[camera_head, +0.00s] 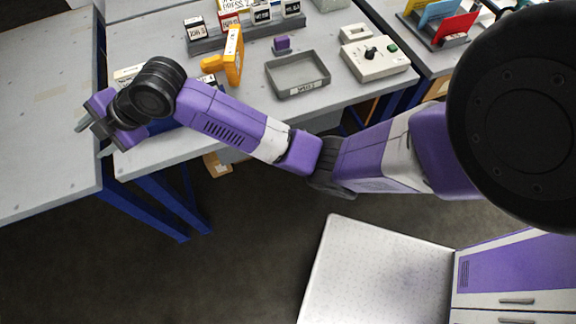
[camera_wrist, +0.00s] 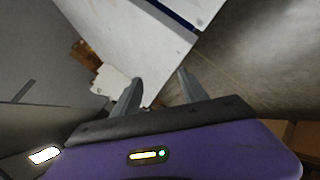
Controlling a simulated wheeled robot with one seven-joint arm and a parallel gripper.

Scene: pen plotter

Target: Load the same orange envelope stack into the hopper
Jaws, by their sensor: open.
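My gripper (camera_head: 92,139) is at the far left of the head view, over the front left corner of the grey table. In the wrist view my gripper (camera_wrist: 160,80) has its two fingers apart with nothing between them; a pale surface and its edge lie beyond. No orange envelope stack can be made out with certainty. An orange upright piece (camera_head: 234,55) stands on the table, right of my wrist. I cannot tell which thing is the hopper; my arm hides part of the table.
A grey open tray (camera_head: 297,88) and a white control box (camera_head: 376,60) with a black knob stand on the table. Small labelled boxes sit in a holder (camera_head: 205,46) at the back. Another grey table (camera_head: 45,110) is at the left, beyond a narrow gap.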

